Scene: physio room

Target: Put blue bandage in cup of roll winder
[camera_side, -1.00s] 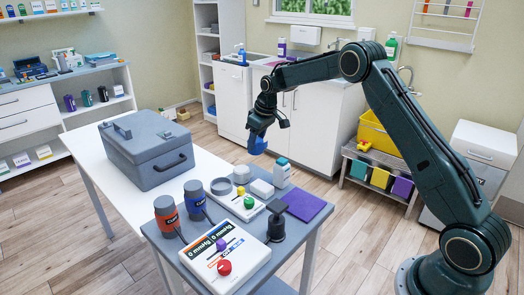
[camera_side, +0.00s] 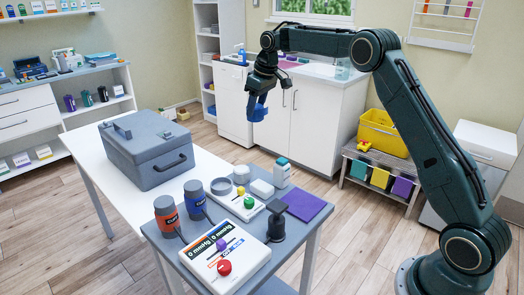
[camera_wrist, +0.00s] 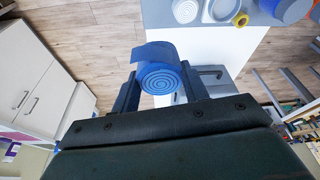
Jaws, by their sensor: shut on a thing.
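The blue bandage (camera_side: 257,110) is a spiral roll, held in the air by my gripper (camera_side: 257,98), beyond and above the small grey table. In the wrist view the blue bandage (camera_wrist: 163,79) sits between both fingers of my gripper (camera_wrist: 158,88), its coiled end facing the camera and a loose flap at its top.
A grey metal case (camera_side: 146,152) stands on the white table (camera_side: 97,178). The air around the bandage is free.

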